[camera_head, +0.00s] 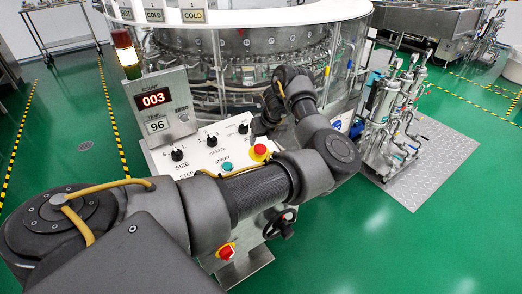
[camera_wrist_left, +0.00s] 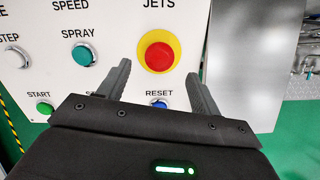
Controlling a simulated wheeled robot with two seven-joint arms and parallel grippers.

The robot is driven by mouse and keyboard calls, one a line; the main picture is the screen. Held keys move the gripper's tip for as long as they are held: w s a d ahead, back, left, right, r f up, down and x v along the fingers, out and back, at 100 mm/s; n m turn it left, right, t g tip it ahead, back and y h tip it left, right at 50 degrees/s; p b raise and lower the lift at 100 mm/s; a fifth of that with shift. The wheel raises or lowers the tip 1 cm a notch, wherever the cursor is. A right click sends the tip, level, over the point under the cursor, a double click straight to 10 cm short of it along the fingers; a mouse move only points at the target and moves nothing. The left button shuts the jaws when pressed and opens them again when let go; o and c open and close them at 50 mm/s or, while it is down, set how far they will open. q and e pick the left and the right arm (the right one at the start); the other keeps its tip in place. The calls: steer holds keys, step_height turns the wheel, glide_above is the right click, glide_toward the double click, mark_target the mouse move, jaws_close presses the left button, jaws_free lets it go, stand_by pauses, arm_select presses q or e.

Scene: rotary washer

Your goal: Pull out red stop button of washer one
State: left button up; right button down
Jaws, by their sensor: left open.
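The red stop button (camera_head: 260,149) with its yellow collar is on the white control panel (camera_head: 205,155) of the washer. In the left wrist view the red button (camera_wrist_left: 159,57) sits below the word JETS, at upper centre. My left gripper (camera_wrist_left: 159,70) is open, with one finger on each side of the button's lower part in that view. Nothing is between the fingers that I can see held, and contact cannot be told. In the head view the left gripper (camera_head: 262,128) is just above the button, partly dark against the washer. My right gripper is not in view.
A teal spray button (camera_wrist_left: 83,54), a green start button (camera_wrist_left: 44,108) and a blue reset button (camera_wrist_left: 159,104) surround the red one. Black knobs (camera_head: 177,154) line the panel. A second red-and-yellow control (camera_head: 226,251) is lower down.

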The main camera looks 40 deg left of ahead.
mark_target(260, 146)
arm_select(q)
steer(key=x, duration=0.4)
steer(key=shift+w+a, duration=0.1)
steer(key=shift+a, duration=0.1)
steer(key=shift+w+a+f, duration=0.1)
steer(key=shift+a+f, duration=0.05)
steer(key=shift+f, duration=0.4)
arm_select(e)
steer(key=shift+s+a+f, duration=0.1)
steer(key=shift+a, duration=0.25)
arm_select(q)
steer(key=shift+c, duration=0.4)
